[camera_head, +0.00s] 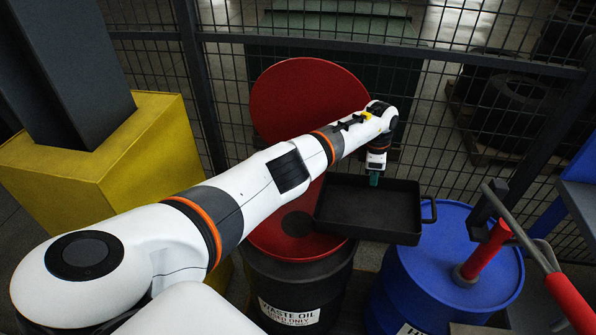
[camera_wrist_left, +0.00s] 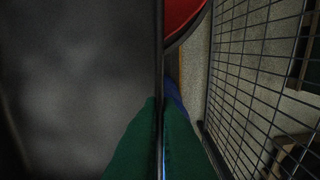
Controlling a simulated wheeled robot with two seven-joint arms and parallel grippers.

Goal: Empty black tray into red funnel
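The black tray (camera_head: 350,222) is a shallow rectangular pan with a loop handle at its right end. In the head view it is above the gap between the two drums, its left end overlapping the red funnel (camera_head: 268,236). It looks roughly level, and no contents can be made out. The funnel sits on a dark drum, its round red lid (camera_head: 300,95) raised behind. My left gripper (camera_head: 375,180) points down at the tray's far wall. In the left wrist view its green fingertips (camera_wrist_left: 160,135) close on both sides of the thin tray wall. My right gripper is out of view.
The dark drum (camera_head: 300,275) is labelled waste oil. A blue drum (camera_head: 425,285) with a red hand pump (camera_head: 485,250) stands to the right. A wire mesh fence (camera_head: 440,120) runs behind. A yellow block (camera_head: 120,160) stands left. Tyres (camera_head: 515,100) lie beyond the fence.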

